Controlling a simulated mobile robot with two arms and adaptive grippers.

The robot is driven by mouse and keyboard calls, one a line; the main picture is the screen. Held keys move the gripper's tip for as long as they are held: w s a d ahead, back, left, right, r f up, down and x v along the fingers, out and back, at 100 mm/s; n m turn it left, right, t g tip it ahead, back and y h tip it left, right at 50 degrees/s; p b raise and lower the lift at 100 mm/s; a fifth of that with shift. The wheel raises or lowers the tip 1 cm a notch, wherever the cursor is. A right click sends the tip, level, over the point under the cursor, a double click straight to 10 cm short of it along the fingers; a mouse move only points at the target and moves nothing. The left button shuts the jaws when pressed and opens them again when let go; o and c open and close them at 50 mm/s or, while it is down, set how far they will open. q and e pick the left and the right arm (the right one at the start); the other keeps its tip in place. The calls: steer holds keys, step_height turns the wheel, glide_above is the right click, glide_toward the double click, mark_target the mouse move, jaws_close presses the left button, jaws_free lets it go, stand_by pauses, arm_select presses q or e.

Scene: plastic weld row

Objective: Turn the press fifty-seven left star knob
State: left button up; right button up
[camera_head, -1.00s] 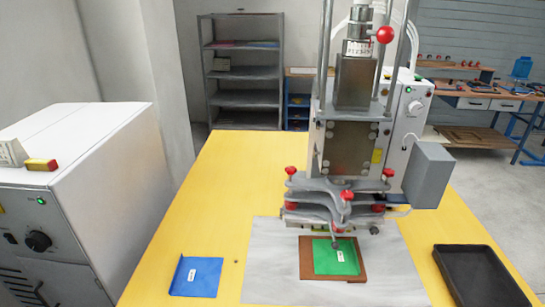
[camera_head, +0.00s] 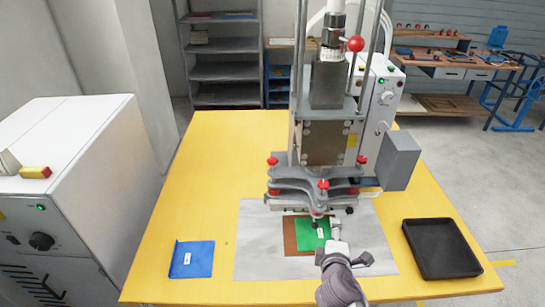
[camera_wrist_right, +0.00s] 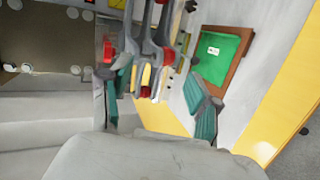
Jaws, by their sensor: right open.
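The press (camera_head: 325,143) stands on the yellow table, with red knobs on its grey clamp plates. The upper left red knob (camera_head: 272,160) is at the left end of the plates; others show at the front middle (camera_head: 323,184) and right (camera_head: 361,159). I cannot read the press number. My right gripper (camera_head: 334,226) is in front of the press, below the plates and right of the left knob. In the right wrist view its teal-padded fingers (camera_wrist_right: 160,95) are apart and empty. Red knobs show beyond and between them (camera_wrist_right: 165,56), not clearly held. My left gripper is out of view.
A green piece (camera_head: 312,236) on a brown board lies below the press, partly hidden by my right arm. A blue folder (camera_head: 192,259) is front left, a black tray (camera_head: 443,272) front right. A grey box (camera_head: 400,160) juts from the press's right side.

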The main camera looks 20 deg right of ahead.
steer(key=w+a+r+n+t+y, duration=0.1)
steer(key=w+r+n+t+y, duration=0.1)
steer(key=w+r+n+t, duration=0.55)
steer(key=n+g+y, duration=0.2)
steer(key=n+y, duration=0.4)
steer(key=n, duration=1.2)
glide_toward(275, 165)
steer(key=shift+m, duration=0.25)
steer(key=w+b, duration=0.1)
steer(key=w, duration=0.2)
steer(key=w+b, duration=0.2)
steer(key=w, duration=0.1)
steer(key=w+a+b, duration=0.1)
steer(key=w+b, duration=0.1)
steer(key=w, duration=0.2)
steer(key=shift+a, duration=0.1)
steer(key=shift+w+a+r+b, duration=0.1)
steer(key=shift+w+b, duration=0.25)
steer(key=shift+w, duration=0.45)
